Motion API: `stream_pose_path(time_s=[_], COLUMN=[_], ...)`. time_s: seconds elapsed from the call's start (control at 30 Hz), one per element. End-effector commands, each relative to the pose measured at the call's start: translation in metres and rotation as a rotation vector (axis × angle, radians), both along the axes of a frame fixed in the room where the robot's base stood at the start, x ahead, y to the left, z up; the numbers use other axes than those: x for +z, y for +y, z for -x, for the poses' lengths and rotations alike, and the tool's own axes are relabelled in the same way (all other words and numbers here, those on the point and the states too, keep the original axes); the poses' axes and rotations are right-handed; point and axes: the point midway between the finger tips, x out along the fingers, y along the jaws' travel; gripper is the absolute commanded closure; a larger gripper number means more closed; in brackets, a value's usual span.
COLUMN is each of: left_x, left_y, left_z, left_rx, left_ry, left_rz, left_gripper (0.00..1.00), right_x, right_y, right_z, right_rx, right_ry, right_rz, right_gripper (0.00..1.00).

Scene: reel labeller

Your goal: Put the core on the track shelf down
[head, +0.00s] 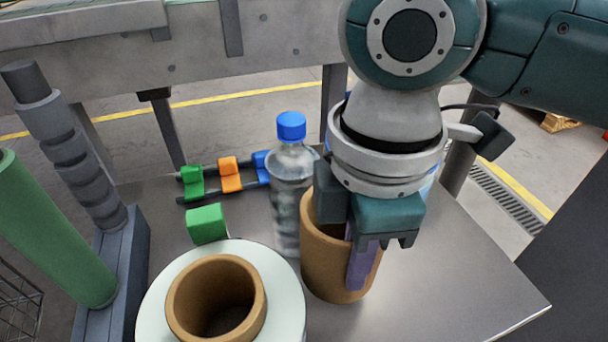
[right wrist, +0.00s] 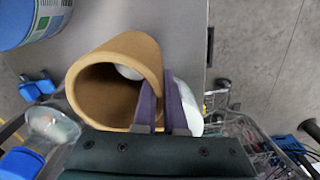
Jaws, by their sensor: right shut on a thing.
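The core, a brown cardboard tube (head: 325,262), is upright at the middle of the grey metal shelf (head: 435,275). My right gripper (head: 358,258) reaches down over its right side and is shut on its wall. One purple finger lies against the outside; the other is hidden in the head view. In the right wrist view the core (right wrist: 115,90) is seen into its open end, with the purple fingers (right wrist: 163,92) at its wall. Whether its bottom touches the shelf I cannot tell. My left gripper is not in view.
A clear bottle with a blue cap (head: 290,185) stands close behind the core's left side. Left are a white roll with its own brown core (head: 215,297) and a green block (head: 206,223). Behind are rails with coloured clips (head: 230,174). The shelf's right side is clear.

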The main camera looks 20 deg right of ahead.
Motion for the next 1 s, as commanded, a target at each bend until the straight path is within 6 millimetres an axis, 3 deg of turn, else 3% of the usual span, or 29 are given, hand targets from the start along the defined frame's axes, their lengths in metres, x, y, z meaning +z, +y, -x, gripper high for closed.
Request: stream_pose_path(time_s=[0.3, 0.7, 0.73, 1.0], left_x=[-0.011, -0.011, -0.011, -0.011], left_y=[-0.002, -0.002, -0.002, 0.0], left_z=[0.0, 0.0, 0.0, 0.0], left_rx=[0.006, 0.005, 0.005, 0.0], left_ry=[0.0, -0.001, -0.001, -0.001], left_rz=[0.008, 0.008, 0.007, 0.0], left_gripper=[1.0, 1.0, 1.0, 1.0], right_x=[-0.043, -0.047, -0.047, -0.046], right_y=[0.0, 0.0, 0.0, 0.0], right_z=[0.0, 0.0, 0.0, 0.0], right_rx=[-0.001, -0.001, -0.001, -0.001], right_ry=[-0.001, -0.001, -0.001, -0.001], right_rz=[0.001, 0.0, 0.0, 0.0], right_gripper=[1.0, 1.0, 0.89, 0.61])
